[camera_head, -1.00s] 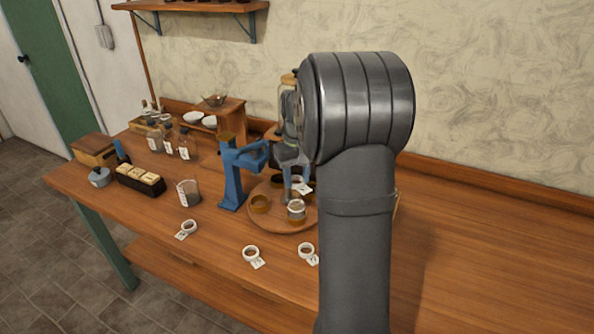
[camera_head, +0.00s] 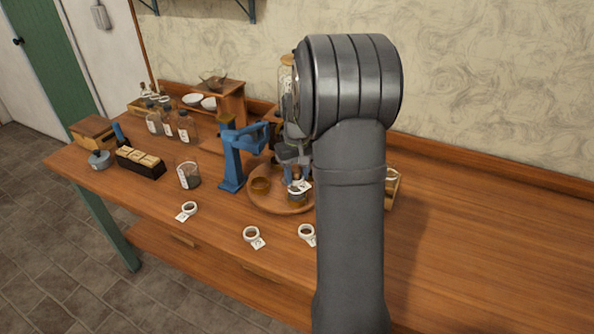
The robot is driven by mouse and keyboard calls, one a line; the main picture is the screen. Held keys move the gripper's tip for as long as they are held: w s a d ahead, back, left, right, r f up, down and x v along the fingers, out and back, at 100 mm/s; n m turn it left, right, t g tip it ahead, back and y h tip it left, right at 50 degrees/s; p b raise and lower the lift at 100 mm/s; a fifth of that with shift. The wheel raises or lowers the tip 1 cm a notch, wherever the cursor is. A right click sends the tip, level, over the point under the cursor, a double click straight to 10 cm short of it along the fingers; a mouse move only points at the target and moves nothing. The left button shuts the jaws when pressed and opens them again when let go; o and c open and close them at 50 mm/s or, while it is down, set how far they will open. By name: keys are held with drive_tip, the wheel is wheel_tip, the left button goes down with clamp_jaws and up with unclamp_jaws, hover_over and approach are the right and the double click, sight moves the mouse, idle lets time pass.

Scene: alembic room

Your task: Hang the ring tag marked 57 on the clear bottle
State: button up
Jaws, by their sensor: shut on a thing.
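My gripper (camera_head: 299,172) points down over a round wooden tray (camera_head: 268,203), partly hidden by my arm. It is shut on a white ring tag (camera_head: 302,186), whose number is too small to read. The tag overlaps the top of a small glass vessel with a brown base (camera_head: 297,199) on the tray. I cannot tell whether the ring touches it or is around it. Which bottle is the clear one is unclear.
A blue stand (camera_head: 233,165) rises just left of the tray. A glass beaker (camera_head: 188,175), a dark block rack (camera_head: 140,161) and several labelled bottles (camera_head: 169,126) stand farther left. A tall corked jar (camera_head: 286,90) is behind my gripper.

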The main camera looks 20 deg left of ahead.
idle(0.4)
drive_tip(key=o, duration=1.3)
drive_tip(key=shift+o, duration=0.2)
drive_tip(key=shift+r, duration=4.5)
drive_tip(key=shift+f, duration=3.9)
